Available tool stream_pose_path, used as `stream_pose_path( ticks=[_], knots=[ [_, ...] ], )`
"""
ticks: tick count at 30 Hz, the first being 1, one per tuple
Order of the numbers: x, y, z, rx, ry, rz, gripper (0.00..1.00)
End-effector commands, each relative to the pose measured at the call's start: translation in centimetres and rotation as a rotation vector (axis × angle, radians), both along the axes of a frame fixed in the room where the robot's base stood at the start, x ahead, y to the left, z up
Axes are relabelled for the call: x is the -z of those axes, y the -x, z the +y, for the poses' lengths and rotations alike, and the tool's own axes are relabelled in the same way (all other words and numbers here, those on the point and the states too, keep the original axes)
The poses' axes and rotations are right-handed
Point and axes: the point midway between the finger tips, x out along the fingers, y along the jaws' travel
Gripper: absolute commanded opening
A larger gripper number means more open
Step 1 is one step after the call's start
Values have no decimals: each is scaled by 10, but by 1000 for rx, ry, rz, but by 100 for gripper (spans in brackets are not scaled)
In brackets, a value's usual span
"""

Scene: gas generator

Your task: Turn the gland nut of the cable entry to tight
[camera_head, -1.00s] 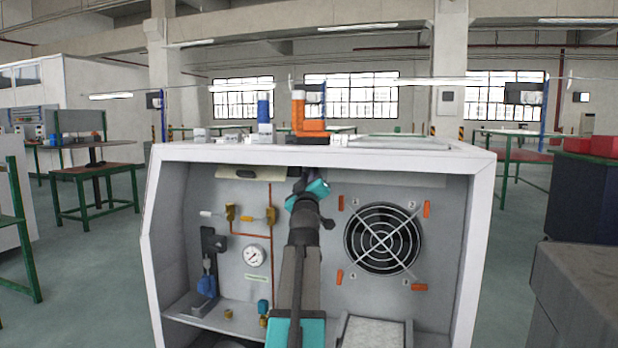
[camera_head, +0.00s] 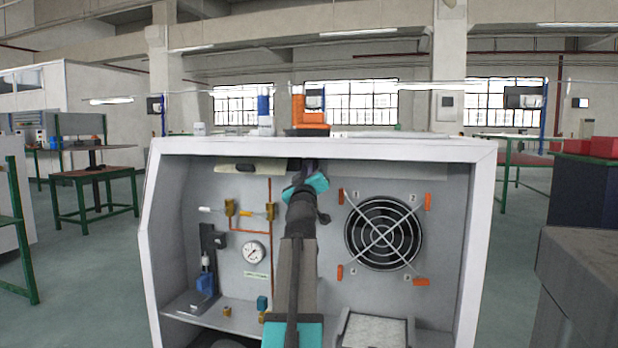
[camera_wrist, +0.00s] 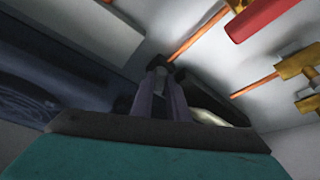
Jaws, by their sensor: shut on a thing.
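My gripper (camera_wrist: 164,88) is in the wrist view with its two fingers closed together at the tips. A small dark piece (camera_wrist: 158,63) sits between the fingertips, and I take it to be the gland nut. The fingers hide most of it, so its turn position cannot be read. In the head view my gripper (camera_head: 310,166) reaches up to the top of the back panel inside the white housing (camera_head: 320,148). The cable entry itself is hidden behind my arm there.
Right of my arm is a round fan grille (camera_head: 384,233) with orange clips. To the left are a pressure gauge (camera_head: 254,252), brass valves (camera_head: 231,208) and an orange pipe (camera_head: 271,215). The housing's top lip and side walls close in the space around my arm.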

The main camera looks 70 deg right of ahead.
Motion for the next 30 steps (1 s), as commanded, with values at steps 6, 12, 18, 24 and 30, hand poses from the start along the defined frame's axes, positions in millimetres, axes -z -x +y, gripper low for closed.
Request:
stream_pose_path(
  ticks=[6,12,18,24,30],
  knots=[
    [2,-1,0,-1,-1,-29,0],
    [0,-1,0,1,-2,-35,0],
    [0,0,0,1,-2,-35,19],
    [0,0,0,1,-1,-34,33],
    [0,0,1,2,0,-34,33]
  ],
)
